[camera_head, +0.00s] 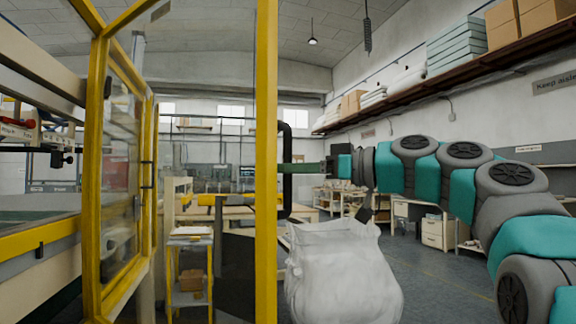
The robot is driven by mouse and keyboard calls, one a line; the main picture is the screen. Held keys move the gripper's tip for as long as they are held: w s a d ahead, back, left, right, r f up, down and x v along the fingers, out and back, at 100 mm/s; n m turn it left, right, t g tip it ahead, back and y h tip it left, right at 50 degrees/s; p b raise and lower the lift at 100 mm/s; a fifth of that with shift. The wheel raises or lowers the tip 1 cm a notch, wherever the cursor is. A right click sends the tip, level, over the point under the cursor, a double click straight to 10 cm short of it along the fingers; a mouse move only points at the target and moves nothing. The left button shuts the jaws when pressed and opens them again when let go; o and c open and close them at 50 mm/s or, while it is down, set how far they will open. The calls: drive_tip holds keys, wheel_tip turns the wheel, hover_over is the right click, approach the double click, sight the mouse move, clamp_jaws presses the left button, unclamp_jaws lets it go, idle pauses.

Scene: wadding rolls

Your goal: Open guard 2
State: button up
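A yellow-framed guard with a clear panel stands in front of me; its near upright (266,120) runs from top to bottom of the view. A black bar handle (286,150) is fixed to the right side of this upright. My gripper (297,168) is at the handle's height, reaching in from the right, with its slim dark end overlapping the handle. I cannot tell whether the fingers are around the handle or only beside it, nor whether they are apart. Another yellow-framed clear panel (122,165) stands at an angle on the left. I see no label marking guard 2.
A white bulk bag (342,275) stands on the floor below my arm. A machine with a yellow-edged bed (40,243) is at the left. A yellow stand (190,265) holds a box. Open floor (440,280) lies right of the bag.

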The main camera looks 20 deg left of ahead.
drive_tip(key=shift+a, duration=0.3)
clamp_jaws()
idle(0.3)
idle(1.0)
